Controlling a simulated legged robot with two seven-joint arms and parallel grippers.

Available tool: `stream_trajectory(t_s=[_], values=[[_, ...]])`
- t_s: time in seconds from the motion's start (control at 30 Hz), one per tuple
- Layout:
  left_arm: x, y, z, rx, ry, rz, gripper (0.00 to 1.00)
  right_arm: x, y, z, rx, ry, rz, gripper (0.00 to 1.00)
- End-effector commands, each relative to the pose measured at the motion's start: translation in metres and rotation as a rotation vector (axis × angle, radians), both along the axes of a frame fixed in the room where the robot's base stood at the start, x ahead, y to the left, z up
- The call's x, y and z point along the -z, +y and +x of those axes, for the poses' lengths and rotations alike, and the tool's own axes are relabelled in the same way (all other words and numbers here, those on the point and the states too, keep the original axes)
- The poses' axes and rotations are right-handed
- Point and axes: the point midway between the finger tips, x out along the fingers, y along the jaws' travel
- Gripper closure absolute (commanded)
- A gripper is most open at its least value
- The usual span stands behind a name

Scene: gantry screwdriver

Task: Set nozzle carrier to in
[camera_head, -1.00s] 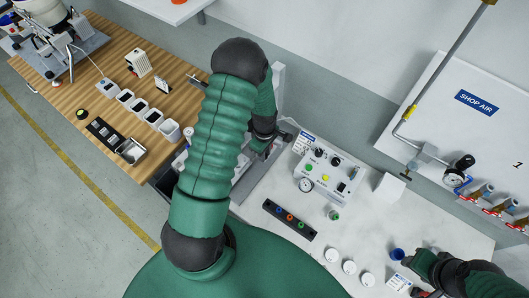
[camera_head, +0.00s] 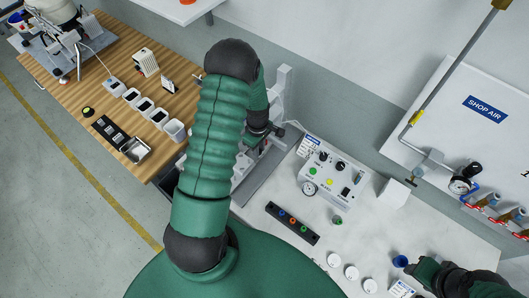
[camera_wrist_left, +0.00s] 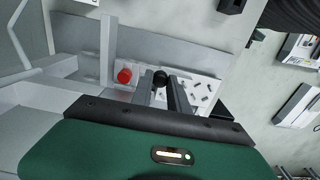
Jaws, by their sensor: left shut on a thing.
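My left gripper (camera_wrist_left: 166,92) is shut on a black round knob (camera_wrist_left: 160,77) in the left wrist view; the knob shows between its fingertips. In the head view my left arm partly hides the left gripper (camera_head: 258,130), which is at the grey fixture's upright (camera_head: 281,90). I cannot tell from the pictures which part is the nozzle carrier. My right gripper (camera_head: 424,271) is at the lower right beside a blue cup (camera_head: 400,261); its fingers are too small to read.
A control box (camera_head: 334,175) with a gauge stands right of the fixture. A black button strip (camera_head: 291,223) and several white round containers (camera_head: 351,272) lie on the white table. A wooden table (camera_head: 185,85) with small bins is at the left.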

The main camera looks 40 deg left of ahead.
Motion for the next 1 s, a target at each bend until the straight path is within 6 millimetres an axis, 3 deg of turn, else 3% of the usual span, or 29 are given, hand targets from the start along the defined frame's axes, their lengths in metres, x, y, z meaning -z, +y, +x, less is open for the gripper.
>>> stream_trajectory(t_s=[0.17, 0.2, 0.37, 0.73, 0.87, 1.0], values=[[-0.001, 0.000, 0.003, 0.001, -0.006, 0.002, 1.00, 0.000, 0.000, 0.000, 0.000, 0.000, 0.000, 0.58], [-0.001, 0.000, 0.003, 0.001, -0.006, 0.002, 0.78, 0.000, 0.000, 0.000, 0.000, 0.000, 0.000, 0.58], [-0.001, -0.001, 0.002, 0.000, -0.004, 0.001, 0.57, 0.000, 0.000, 0.000, 0.000, 0.000, 0.000, 0.58], [-0.006, 0.000, 0.001, 0.000, -0.004, 0.001, 0.57, 0.001, 0.000, 0.000, 0.000, 0.000, 0.000, 0.58], [-0.029, 0.000, 0.002, -0.001, -0.007, 0.004, 0.57, 0.006, 0.000, 0.000, 0.000, 0.000, 0.000, 0.58], [-0.070, 0.000, 0.003, 0.001, -0.009, 0.004, 0.57, 0.012, 0.000, 0.000, 0.000, 0.000, 0.000, 0.58]])
